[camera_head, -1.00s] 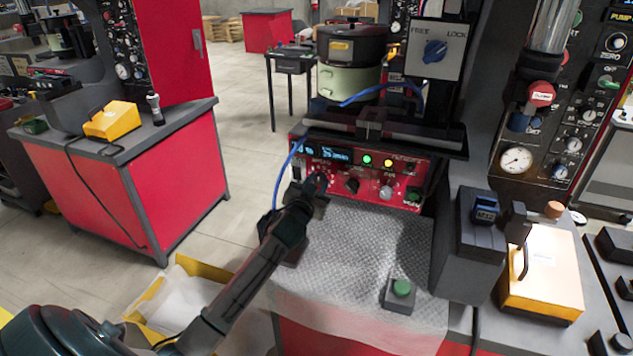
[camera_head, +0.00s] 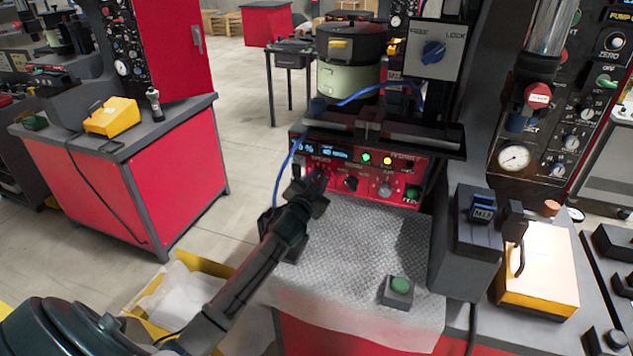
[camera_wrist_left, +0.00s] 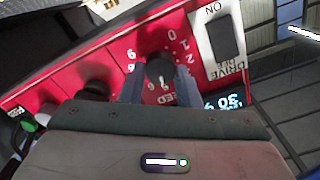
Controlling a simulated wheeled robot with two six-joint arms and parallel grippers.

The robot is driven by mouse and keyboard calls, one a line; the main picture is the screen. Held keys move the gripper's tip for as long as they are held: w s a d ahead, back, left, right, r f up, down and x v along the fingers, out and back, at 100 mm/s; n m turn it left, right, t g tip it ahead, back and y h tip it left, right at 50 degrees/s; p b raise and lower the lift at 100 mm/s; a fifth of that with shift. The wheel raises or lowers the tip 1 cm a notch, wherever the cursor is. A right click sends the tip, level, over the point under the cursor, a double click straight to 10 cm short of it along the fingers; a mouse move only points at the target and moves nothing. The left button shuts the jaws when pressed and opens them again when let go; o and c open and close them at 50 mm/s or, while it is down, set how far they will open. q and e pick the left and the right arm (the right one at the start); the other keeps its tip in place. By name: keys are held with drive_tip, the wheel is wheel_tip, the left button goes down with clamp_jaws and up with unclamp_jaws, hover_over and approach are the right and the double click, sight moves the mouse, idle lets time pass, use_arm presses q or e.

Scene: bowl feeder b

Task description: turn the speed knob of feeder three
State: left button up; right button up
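The feeder's red control panel (camera_head: 368,180) stands on the middle bench under the bowl. In the left wrist view the speed knob (camera_wrist_left: 160,70) is dark and round with a raised grip, set in a white number scale above the word SPEED. My left gripper (camera_head: 318,182) is at the left end of the panel and hides this knob in the head view. In the left wrist view my left gripper (camera_wrist_left: 158,88) is open, one finger on each side of the knob, with gaps visible. Contact is not visible. My right gripper is not in view.
Other dark knobs (camera_head: 351,184) sit right of the gripper on the panel. A rocker switch (camera_wrist_left: 226,36) and a lit display (camera_wrist_left: 224,100) are near the speed knob. A blue cable (camera_head: 284,175) hangs left. A green button box (camera_head: 398,291) stands on the mostly clear metal mat (camera_head: 350,255).

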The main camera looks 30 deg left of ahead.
use_arm(q)
drive_tip(key=o, duration=0.4)
drive_tip(key=shift+s+d+f, duration=0.1)
drive_tip(key=shift+s, duration=0.25)
drive_tip(key=b+v, duration=0.3)
drive_tip(key=v, duration=0.7)
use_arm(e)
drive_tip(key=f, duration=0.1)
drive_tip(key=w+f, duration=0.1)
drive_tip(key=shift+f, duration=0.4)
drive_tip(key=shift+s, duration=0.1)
